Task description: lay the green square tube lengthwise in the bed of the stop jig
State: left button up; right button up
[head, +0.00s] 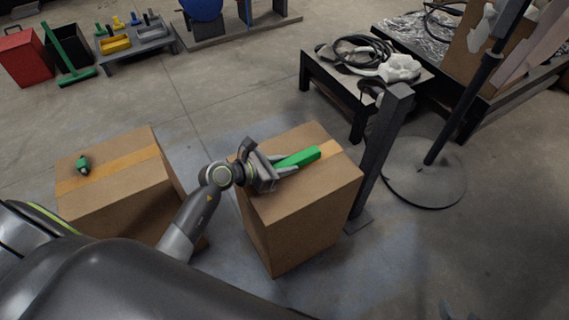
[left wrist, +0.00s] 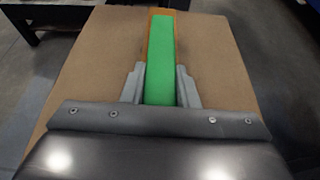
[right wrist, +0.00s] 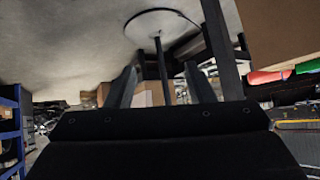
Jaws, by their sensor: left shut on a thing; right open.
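The green square tube (head: 304,157) lies along the top of a cardboard box, over its tan tape strip. My left gripper (head: 275,166) is shut on the near part of the tube. In the left wrist view the tube (left wrist: 160,50) runs straight away between the two grey fingers (left wrist: 160,88). I cannot tell whether the tube touches the box or is just above it. In the right wrist view my right gripper (right wrist: 160,75) is open, with nothing between its fingers but distant background. I cannot make out the stop jig in any view.
The cardboard box (head: 300,215) stands beside a dark upright post (head: 383,145). A second box (head: 115,195) at left bears a small green object (head: 83,164). A black table (head: 350,85) with cables and a round stand base (head: 423,172) are at right.

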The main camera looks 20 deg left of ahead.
pick_arm(q)
jog(key=o, duration=1)
pick_arm(e)
jog(key=shift+w+r, duration=0.1)
pick_arm(q)
jog(key=shift+r, duration=0.1)
jog(key=p+v, duration=0.1)
jog(key=v, duration=0.3)
jog(key=shift+s+a+r, duration=0.2)
jog(key=p+v, duration=0.1)
jog(key=v, duration=0.5)
jog(key=shift+s+a+r, duration=0.25)
jog(key=shift+s+a, duration=0.1)
jog(key=shift+s, duration=0.2)
jog(key=shift+r, duration=0.1)
pick_arm(e)
jog(key=s+a+f+g+y, duration=0.1)
jog(key=s+f+g, duration=0.4)
jog(key=s, duration=0.2)
jog(key=shift+s+a+f, duration=0.2)
jog(key=shift+s+f, duration=0.05)
jog(key=shift+s, duration=0.05)
